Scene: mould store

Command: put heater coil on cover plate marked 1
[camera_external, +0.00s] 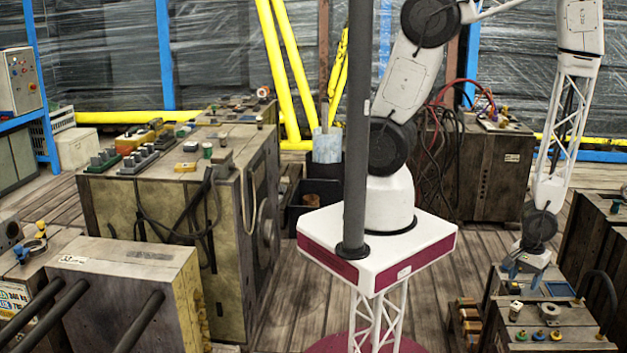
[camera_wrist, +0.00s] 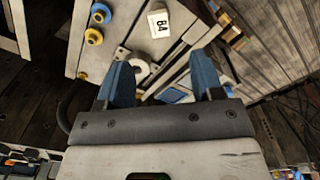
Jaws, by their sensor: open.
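My gripper (camera_wrist: 162,82) has its two blue fingers apart with nothing held between them. In the external view my gripper (camera_external: 525,268) hangs over the back of the wooden mould block at the lower right. In the wrist view a pale ring-shaped part (camera_wrist: 141,70) lies on the block near the left finger, which partly hides it. It may be the heater coil, but I cannot tell for sure. A grey round part with a hole (camera_external: 549,311) shows on this block in the external view. I cannot make out a cover plate marked 1.
A large mould (camera_external: 165,208) carrying several small parts stands left.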

